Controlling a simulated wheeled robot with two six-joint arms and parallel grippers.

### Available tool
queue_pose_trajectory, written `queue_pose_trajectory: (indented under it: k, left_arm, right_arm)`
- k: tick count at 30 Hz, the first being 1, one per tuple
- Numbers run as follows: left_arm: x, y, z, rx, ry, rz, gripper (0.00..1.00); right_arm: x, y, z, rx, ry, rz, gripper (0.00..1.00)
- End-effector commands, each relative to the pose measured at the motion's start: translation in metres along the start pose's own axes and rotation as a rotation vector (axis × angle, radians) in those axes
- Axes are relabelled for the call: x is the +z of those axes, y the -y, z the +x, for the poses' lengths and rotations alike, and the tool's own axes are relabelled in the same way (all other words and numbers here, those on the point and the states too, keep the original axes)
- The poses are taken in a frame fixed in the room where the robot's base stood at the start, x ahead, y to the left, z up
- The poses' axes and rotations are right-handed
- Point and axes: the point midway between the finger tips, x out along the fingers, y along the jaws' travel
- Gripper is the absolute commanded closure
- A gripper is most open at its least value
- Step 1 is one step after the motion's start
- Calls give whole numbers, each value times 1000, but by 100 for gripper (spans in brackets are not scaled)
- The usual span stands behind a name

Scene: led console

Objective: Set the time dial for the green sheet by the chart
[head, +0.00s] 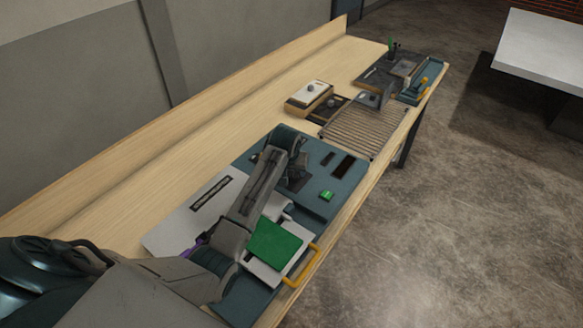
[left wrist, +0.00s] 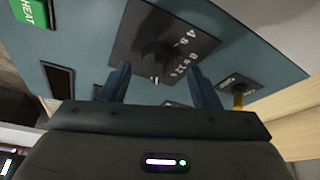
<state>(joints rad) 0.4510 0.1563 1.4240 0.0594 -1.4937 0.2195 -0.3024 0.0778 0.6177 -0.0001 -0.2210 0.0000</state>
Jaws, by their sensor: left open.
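A black dial knob (left wrist: 158,58) sits on a dark plate with white numbers, on the teal console panel (head: 318,208). My left gripper (left wrist: 160,82) is open, with one finger to each side of the knob in the left wrist view. I cannot tell whether the fingers touch it. In the head view my left arm reaches over the console and largely hides the dial. The green sheet (head: 274,244) lies flat on a pale plate at the near end of the console. I cannot make out the chart. My right gripper is not in view.
A yellow handle (head: 301,266) stands at the plate's front edge. A green button (head: 327,195) is on the panel; a green HEAT label (left wrist: 30,12) shows in the wrist view. A slatted rack (head: 362,130) is beyond the console. Bare wooden tabletop (head: 222,135) runs behind.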

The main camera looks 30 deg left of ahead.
Motion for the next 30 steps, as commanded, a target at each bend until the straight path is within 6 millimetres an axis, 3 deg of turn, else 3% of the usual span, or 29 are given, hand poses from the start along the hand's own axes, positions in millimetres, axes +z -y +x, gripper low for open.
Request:
queue_pose_trajectory:
  k: [2, 5, 13, 20, 30]
  left_arm:
    - [0, 0, 6, 1, 2, 0, 44]
    - [0, -1, 11, 1, 1, 0, 44]
    - [0, 0, 12, 1, 0, 0, 44]
    - [0, 0, 12, 0, 0, 0, 87]
    - [0, -1, 12, -15, 0, -39, 87]
  right_arm:
    - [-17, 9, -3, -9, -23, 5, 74]
    - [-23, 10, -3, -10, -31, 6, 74]
    - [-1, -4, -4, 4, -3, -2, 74]
    - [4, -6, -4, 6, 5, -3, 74]
    - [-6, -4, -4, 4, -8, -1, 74]
